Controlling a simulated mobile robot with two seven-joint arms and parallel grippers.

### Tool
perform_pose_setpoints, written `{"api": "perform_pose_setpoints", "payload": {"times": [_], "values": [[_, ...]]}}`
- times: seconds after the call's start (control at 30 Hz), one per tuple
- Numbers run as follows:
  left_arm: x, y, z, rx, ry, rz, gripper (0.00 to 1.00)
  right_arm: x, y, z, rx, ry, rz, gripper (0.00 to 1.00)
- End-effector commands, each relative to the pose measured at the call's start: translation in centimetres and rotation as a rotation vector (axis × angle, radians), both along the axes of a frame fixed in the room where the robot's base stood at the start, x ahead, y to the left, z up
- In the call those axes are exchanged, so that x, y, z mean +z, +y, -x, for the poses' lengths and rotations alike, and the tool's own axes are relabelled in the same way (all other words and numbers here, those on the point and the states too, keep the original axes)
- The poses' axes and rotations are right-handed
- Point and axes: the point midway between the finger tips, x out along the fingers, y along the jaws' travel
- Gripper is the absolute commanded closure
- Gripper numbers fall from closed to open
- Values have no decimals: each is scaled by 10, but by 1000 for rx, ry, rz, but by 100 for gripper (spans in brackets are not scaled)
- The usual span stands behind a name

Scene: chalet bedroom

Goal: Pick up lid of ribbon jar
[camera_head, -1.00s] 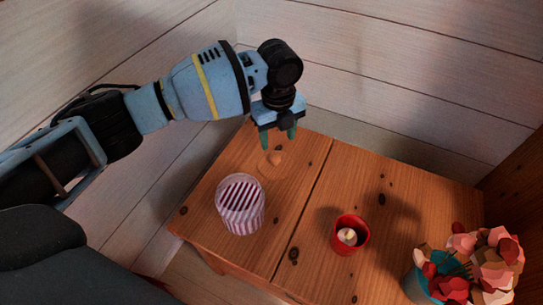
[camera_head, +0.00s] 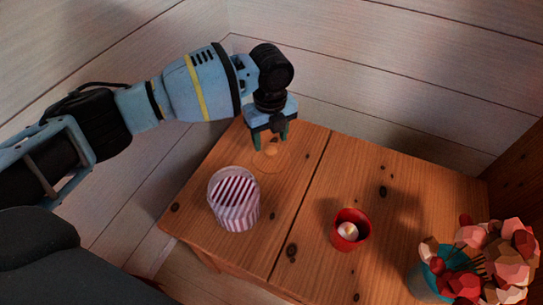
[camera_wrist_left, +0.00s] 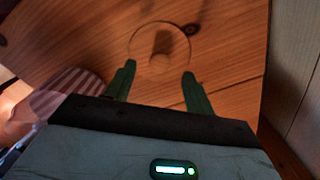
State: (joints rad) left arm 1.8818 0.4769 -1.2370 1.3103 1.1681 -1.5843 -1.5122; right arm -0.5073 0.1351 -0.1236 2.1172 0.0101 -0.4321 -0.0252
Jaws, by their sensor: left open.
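The lid is a clear round disc with a wooden-coloured knob (camera_head: 271,151), lying flat on the wooden table near its back left corner. In the left wrist view the lid (camera_wrist_left: 160,47) lies just beyond the fingertips, its knob roughly in line with the gap between them. The ribbon jar (camera_head: 235,203), clear with red and white stripes inside, stands open in front of the lid. My left gripper (camera_head: 270,140) is open and empty, pointing down above the lid's far side. It also shows in the left wrist view (camera_wrist_left: 157,80). My right gripper is not in view.
The wooden table (camera_head: 318,200) has a red cup holding a candle (camera_head: 350,230) to the right of the jar. A teal pot with red and pink flowers (camera_head: 480,265) stands at the right. Plank walls (camera_head: 400,60) rise close behind the table.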

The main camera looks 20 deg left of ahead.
Motion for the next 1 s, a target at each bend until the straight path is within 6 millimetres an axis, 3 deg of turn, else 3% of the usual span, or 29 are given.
{"api": "perform_pose_setpoints", "payload": {"times": [0.03, 0.2, 0.47, 0.83, 1.0], "values": [[-14, 1, 0, 0, 4, -2, 46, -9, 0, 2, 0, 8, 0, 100], [-33, 1, 0, 0, 3, -1, 46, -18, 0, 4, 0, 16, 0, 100], [-32, 1, 0, 0, 0, 0, 48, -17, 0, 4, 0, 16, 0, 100], [-33, 1, 0, 0, 1, -1, 95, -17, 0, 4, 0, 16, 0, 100], [-32, 1, 0, 0, 1, -1, 95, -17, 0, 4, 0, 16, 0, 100]]}}
